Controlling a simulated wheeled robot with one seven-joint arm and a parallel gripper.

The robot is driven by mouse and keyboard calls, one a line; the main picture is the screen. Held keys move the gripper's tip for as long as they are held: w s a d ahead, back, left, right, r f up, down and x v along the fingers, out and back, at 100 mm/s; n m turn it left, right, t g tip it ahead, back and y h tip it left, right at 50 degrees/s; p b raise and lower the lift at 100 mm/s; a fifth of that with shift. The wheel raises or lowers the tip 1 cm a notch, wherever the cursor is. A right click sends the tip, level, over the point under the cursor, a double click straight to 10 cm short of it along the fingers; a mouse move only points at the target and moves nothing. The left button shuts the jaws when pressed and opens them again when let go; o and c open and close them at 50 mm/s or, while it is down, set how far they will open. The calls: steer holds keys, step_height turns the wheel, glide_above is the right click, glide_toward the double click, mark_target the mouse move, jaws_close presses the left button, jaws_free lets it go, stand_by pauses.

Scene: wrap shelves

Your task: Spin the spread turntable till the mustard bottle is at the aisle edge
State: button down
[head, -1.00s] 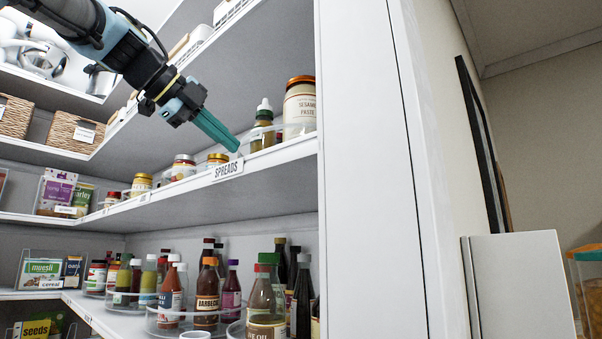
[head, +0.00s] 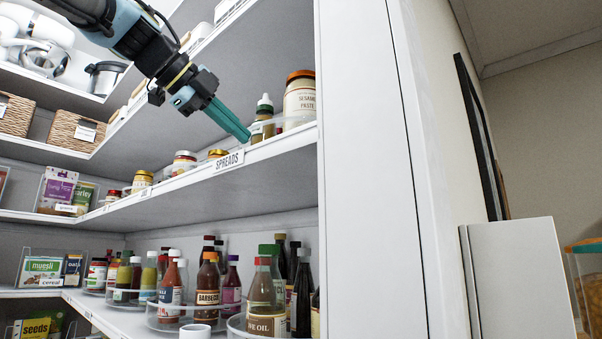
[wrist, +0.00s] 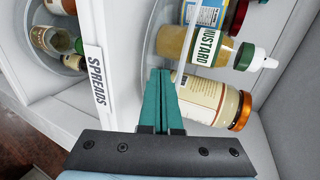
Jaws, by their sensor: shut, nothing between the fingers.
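The mustard bottle (head: 264,128), with a green collar and white tip, stands upright on the clear spread turntable on the shelf labelled SPREADS. In the wrist view the mustard bottle (wrist: 190,45) appears sideways with its label legible, a little in from the turntable's clear rim (wrist: 149,42). The sesame paste jar (head: 300,104) stands to its right; the jar (wrist: 205,98) is partly behind my fingers in the wrist view. My gripper (head: 247,138) is shut and empty, its tips at the turntable's rim by the shelf front. In the wrist view my gripper (wrist: 159,72) covers part of the rim; contact is unclear.
The SPREADS label (head: 228,160) is on the shelf's front edge, just below my fingers. A white upright panel (head: 370,170) closes the shelf on the right. Small jars (head: 184,164) stand farther left. The shelf below holds turntables with several sauce bottles (head: 207,285).

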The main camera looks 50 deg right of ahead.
mark_target(265, 137)
steer(key=shift+s+a, duration=0.1)
steer(key=shift+s, duration=0.3)
steer(key=shift+s, duration=0.1)
steer(key=shift+s+d+b, duration=0.15)
steer(key=shift+s+b, duration=0.3)
steer(key=shift+s, duration=0.3)
steer(key=shift+s+d+b, duration=0.1)
steer(key=shift+s+b, duration=0.35)
steer(key=shift+s, duration=0.25)
steer(key=shift+a+f+b, duration=0.15)
steer(key=shift+a+b, duration=0.05)
steer(key=shift+b, duration=0.15)
steer(key=shift+s+a+b, duration=0.15)
steer(key=shift+a+b, duration=0.5)
steer(key=shift+a, duration=0.05)
steer(key=shift+s+a+b, duration=0.1)
steer(key=shift+a+b, duration=0.4)
steer(key=shift+a, duration=0.35)
steer(key=shift+a+r, duration=0.1)
steer(key=shift+r, duration=0.1)
